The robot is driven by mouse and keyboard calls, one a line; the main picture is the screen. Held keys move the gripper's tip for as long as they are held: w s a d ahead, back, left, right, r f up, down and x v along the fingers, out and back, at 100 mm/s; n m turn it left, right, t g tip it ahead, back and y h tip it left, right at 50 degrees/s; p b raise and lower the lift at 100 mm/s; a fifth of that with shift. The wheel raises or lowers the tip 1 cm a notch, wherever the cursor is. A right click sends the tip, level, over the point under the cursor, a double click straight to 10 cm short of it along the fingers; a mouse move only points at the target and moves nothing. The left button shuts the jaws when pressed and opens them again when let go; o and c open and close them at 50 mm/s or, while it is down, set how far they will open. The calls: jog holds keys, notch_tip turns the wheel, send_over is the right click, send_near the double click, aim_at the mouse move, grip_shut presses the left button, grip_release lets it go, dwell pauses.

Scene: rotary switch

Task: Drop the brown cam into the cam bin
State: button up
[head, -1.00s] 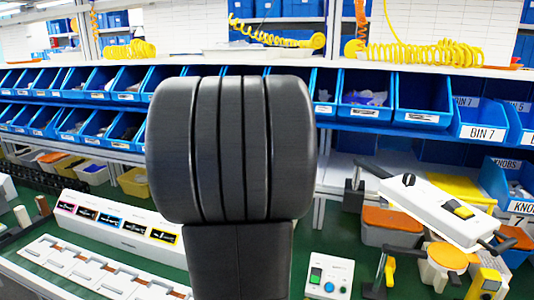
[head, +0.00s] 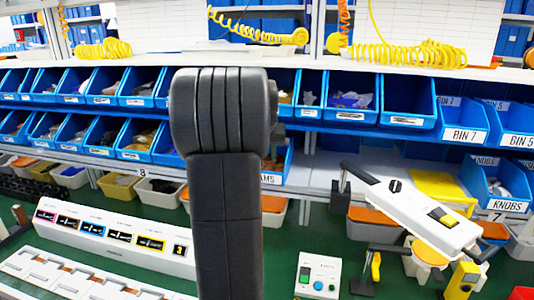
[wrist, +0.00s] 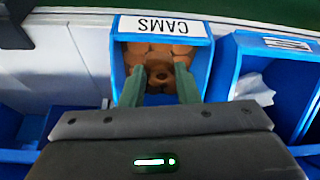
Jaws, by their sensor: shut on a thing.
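My gripper (wrist: 160,84) has two green fingers and is shut on a brown cam (wrist: 157,77), which shows a dark hole in the wrist view. The gripper is over the blue cam bin (wrist: 117,62), whose white label reads CAMS and appears upside down. Several brown cams (wrist: 137,50) lie in the bin around and behind the held one. I cannot tell whether the held cam touches them. In the head view the cam bin (head: 271,179) is partly hidden behind my arm, and the fingers and held cam are hidden.
Another blue bin (wrist: 228,60) stands right beside the cam bin in the wrist view. In the head view, rows of blue bins (head: 350,100) fill the shelf.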

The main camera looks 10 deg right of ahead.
jog(key=w, duration=0.2)
jog(key=w+d+p, duration=0.1)
jog(key=shift+w, duration=0.4)
notch_tip(320, 180, down, 4)
jog(key=shift+r+p, duration=0.25)
jog(key=shift+p, duration=0.3)
jog(key=shift+f+b, duration=0.45)
jog(key=shift+f, duration=0.2)
jog(key=o, duration=0.9)
jog(key=shift+o, duration=0.2)
jog(key=shift+r, duration=0.15)
